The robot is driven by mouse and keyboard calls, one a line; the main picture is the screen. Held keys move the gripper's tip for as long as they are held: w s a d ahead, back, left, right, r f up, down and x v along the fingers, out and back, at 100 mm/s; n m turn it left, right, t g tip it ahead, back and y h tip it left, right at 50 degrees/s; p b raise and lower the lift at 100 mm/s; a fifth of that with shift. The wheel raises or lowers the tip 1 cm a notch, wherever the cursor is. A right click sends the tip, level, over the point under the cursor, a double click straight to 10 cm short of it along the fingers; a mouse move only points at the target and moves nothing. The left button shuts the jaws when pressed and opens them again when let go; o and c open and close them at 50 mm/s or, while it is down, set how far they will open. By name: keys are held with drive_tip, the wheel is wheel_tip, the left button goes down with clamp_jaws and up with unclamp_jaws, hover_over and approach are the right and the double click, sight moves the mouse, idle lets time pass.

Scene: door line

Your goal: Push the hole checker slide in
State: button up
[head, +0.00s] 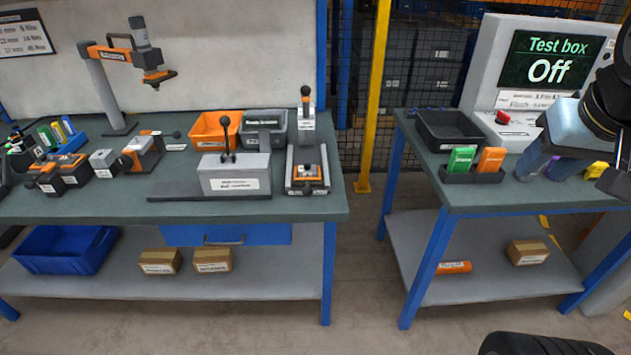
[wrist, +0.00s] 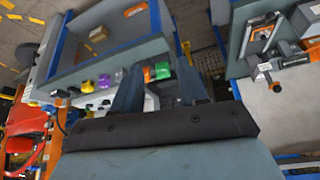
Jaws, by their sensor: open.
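I cannot tell for sure which fixture is the hole checker, as the small labels are unreadable. On the left bench, a grey and orange fixture (head: 146,150) has a black-knobbed handle sticking out to the right. Another fixture (head: 307,175), with a dark base, an orange part and an upright black-knobbed post, stands at that bench's right end. My gripper (head: 543,168) is far to the right, over the right bench, open and apart from both fixtures. Its two spread fingers also show in the wrist view (wrist: 160,88), with nothing held between them.
A grey box with a lever (head: 234,178) and orange (head: 214,132) and grey bins stand on the left bench. The right bench holds a black tray (head: 449,133), green and orange pieces in a holder, and a test box reading Off (head: 549,60). A yellow post (head: 375,95) stands between the benches.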

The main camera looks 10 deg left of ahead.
drive_tip(key=shift+o, duration=0.4)
drive_tip(key=shift+o, duration=0.9)
drive_tip(key=shift+w+a, duration=0.15)
drive_tip(key=shift+a, duration=0.05)
drive_tip(key=shift+o, duration=0.2)
drive_tip(key=w+a+f+y, duration=0.3)
drive_tip(key=w+a+f, duration=0.2)
drive_tip(key=w+a, duration=0.7)
drive_tip(key=shift+w+a+t+y, duration=0.3)
drive_tip(key=shift+w+y, duration=0.1)
drive_tip(key=shift+w, duration=0.2)
drive_tip(key=w+a+f, duration=0.4)
drive_tip(key=a+f, duration=0.1)
drive_tip(key=a, duration=0.2)
drive_tip(key=t+h, duration=0.4)
drive_tip(key=t, duration=0.3)
approach(307, 196)
drive_tip(key=w+d+f, duration=0.3)
drive_tip(key=s+a+n+t, duration=0.2)
drive_tip(key=s+n+t, duration=0.1)
drive_tip(key=s+t, duration=0.25)
drive_tip(key=shift+g+y, duration=0.35)
drive_tip(key=shift+y, duration=0.05)
drive_tip(key=w, duration=0.9)
drive_tip(key=w+a+f, duration=0.1)
drive_tip(key=w, duration=0.3)
drive_tip(key=shift+w, duration=0.2)
